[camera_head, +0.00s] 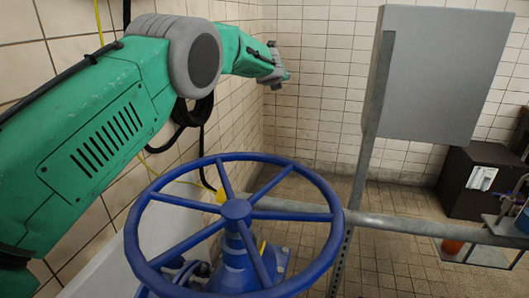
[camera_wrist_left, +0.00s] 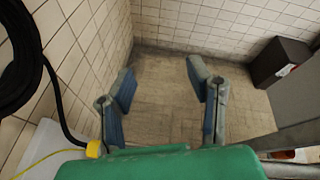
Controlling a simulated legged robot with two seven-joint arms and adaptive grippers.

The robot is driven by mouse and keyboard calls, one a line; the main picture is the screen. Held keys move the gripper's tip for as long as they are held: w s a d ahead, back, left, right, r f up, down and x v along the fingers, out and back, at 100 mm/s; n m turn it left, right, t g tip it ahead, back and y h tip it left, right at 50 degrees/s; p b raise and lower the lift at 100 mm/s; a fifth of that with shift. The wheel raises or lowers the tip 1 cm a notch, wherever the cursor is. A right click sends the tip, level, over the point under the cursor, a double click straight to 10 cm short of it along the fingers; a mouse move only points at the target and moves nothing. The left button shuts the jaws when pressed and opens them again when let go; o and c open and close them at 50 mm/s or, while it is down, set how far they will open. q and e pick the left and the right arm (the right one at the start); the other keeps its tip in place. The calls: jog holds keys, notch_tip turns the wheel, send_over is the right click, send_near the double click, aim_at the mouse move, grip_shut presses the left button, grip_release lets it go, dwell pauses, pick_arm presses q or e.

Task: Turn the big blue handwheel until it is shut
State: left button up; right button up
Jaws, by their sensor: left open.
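The big blue handwheel (camera_head: 237,208) stands in the lower middle of the head view, its rim and several spokes facing up on a blue valve body (camera_head: 252,266). My left arm reaches in from the left, above and behind the wheel. Its gripper (camera_head: 284,76) is at the far end near the tiled wall corner, apart from the wheel. In the left wrist view the gripper (camera_wrist_left: 160,98) has its two fingers spread wide with only floor between them. The handwheel is not visible in the left wrist view. My right gripper is in neither view.
A grey metal box (camera_head: 440,70) on a post (camera_head: 362,165) stands right of the wheel, and a horizontal pipe (camera_head: 420,226) runs rightward. A dark cabinet (camera_head: 478,180) is at the back right. Black hose coils (camera_wrist_left: 22,60) hang by the left wall. Floor beyond the wheel is clear.

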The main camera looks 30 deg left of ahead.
pick_arm(q)
jog(key=s+d+f+n+g+y+p, duration=0.2)
jog(key=s+f+n+g, duration=0.2)
jog(key=s+n+g, duration=0.25)
jog(key=n+g+h+p, duration=0.1)
jog(key=n+g+h, duration=0.1)
jog(key=n+g, duration=0.35)
send_near(263, 155)
jog(key=shift+g, duration=0.4)
jog(key=x, duration=0.3)
jog(key=p+x, duration=0.1)
jog(key=x, duration=0.3)
jog(key=w+p+x, duration=0.1)
jog(key=x, duration=0.2)
jog(key=shift+w+f, duration=0.1)
jog(key=shift+f, duration=0.15)
grip_shut()
